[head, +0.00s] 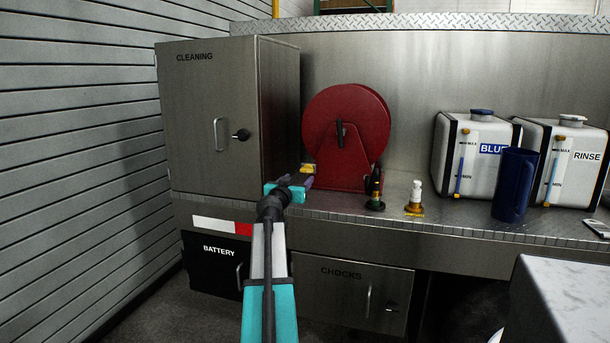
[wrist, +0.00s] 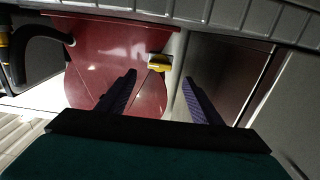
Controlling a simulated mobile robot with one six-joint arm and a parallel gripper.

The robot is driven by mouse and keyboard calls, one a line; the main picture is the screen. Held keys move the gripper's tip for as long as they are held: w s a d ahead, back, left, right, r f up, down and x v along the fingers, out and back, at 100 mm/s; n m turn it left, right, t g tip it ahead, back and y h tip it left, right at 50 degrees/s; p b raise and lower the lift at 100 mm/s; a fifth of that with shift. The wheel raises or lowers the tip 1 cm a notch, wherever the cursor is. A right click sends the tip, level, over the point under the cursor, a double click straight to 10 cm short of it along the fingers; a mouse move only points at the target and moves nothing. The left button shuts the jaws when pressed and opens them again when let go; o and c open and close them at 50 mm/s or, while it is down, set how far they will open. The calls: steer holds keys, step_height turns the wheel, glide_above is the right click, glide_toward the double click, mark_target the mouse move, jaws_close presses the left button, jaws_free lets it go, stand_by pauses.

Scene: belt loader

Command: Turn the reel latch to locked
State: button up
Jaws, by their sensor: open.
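The red hose reel (head: 362,120) stands on the steel deck with a dark upright handle (head: 340,134) on its face. A small yellow piece, which looks like the reel latch (head: 307,167), shows at the reel's lower left, just beyond my gripper (head: 306,181). In the wrist view the yellow latch (wrist: 159,63) sits at the edge of the red reel (wrist: 105,50). My gripper (wrist: 158,78) is open, its two dark fingers apart and empty. The latch lies between and beyond the fingertips in that view. I cannot tell whether they touch it, or its setting.
The CLEANING cabinet (head: 205,130) stands close on the left of the reel. A blue jug (head: 513,185) and BLUE (head: 445,150) and RINSE (head: 535,160) tanks stand farther right.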

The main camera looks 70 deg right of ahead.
mark_target(306, 172)
steer(key=shift+w+d, duration=0.15)
steer(key=shift+d, duration=2.15)
steer(key=shift+w+d, duration=0.1)
steer(key=shift+d, duration=2.2)
